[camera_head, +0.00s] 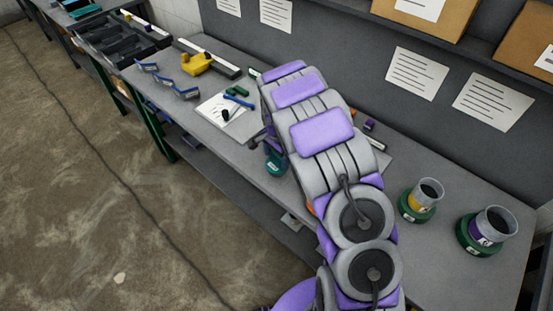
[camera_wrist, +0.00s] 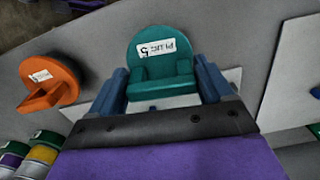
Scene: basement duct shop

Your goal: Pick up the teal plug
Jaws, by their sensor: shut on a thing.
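The teal plug (camera_wrist: 160,60) has a round disc with a white label and a thicker block on its near side. In the wrist view it sits between the two blue fingers of my gripper (camera_wrist: 163,84), which is shut on the block. In the head view the teal plug (camera_head: 276,163) shows just left of my arm, over the front part of the grey bench (camera_head: 430,262). My arm hides most of the gripper there. I cannot tell whether the plug touches the bench.
An orange plug (camera_wrist: 45,88) lies left of my gripper in the wrist view. Two cans on green bases, one yellow-banded (camera_head: 421,197) and one purple-banded (camera_head: 487,229), stand at the right. A yellow object (camera_head: 196,63) and blue brackets are farther left.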

